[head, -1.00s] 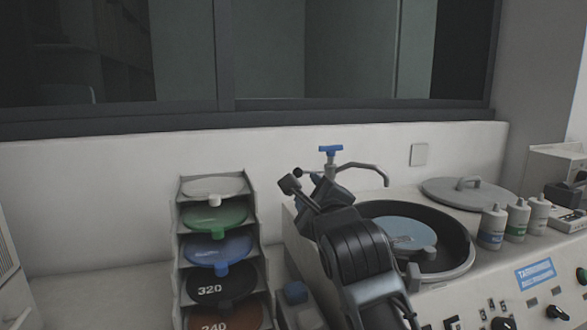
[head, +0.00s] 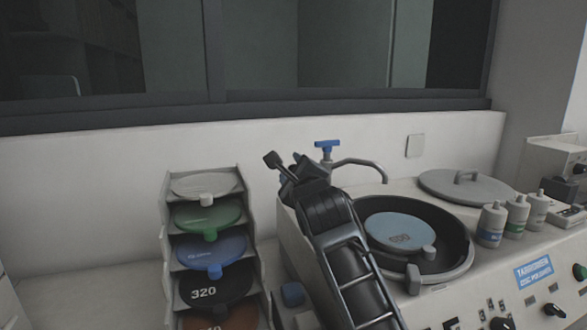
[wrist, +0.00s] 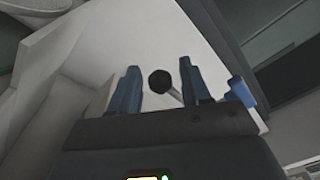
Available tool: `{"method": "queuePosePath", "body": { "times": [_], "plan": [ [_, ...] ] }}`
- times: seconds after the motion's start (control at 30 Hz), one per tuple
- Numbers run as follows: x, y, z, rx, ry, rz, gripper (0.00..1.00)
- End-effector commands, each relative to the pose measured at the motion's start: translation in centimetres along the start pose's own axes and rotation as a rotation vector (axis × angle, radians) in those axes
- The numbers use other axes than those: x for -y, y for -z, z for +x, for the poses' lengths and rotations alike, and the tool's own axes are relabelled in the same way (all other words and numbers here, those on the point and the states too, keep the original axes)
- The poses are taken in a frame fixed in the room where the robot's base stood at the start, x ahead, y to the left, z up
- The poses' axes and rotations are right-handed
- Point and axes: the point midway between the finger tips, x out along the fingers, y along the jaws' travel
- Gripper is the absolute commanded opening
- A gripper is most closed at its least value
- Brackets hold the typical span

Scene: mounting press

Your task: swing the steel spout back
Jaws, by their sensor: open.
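The steel spout (head: 362,163) curves right from the tap with the blue T-shaped handle (head: 327,148), its tip bent down above the back rim of the black bowl (head: 458,238). In the wrist view, my gripper (wrist: 158,65) is open, with two dark blue fingers. A black ball knob (wrist: 160,81) on a thin rod shows between the fingers, with gaps on both sides; I cannot tell its depth. In the head view, my gripper (head: 300,165) is left of the tap, its fingers mostly hidden by my wrist, and the knob is hidden.
A rack with coloured discs (head: 208,222) stands left of the machine. A grey lid (head: 465,185) and several bottles (head: 491,225) are at the right. The wall and window ledge (head: 110,118) are close behind. A blue disc (head: 400,232) lies in the bowl.

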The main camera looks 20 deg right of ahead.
Motion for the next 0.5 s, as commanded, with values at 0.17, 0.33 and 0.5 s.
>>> {"method": "queuePosePath", "body": {
  "times": [0.17, 0.33, 0.5],
  "plan": [
    [-0.02, 0.01, 0.03, 0.000, 0.000, 0.000, 0.47],
    [-0.01, 0.01, 0.01, 0.000, 0.000, 0.000, 0.35],
    [-0.07, 0.03, 0.01, 0.000, -0.001, 0.000, 0.18]
  ]
}}
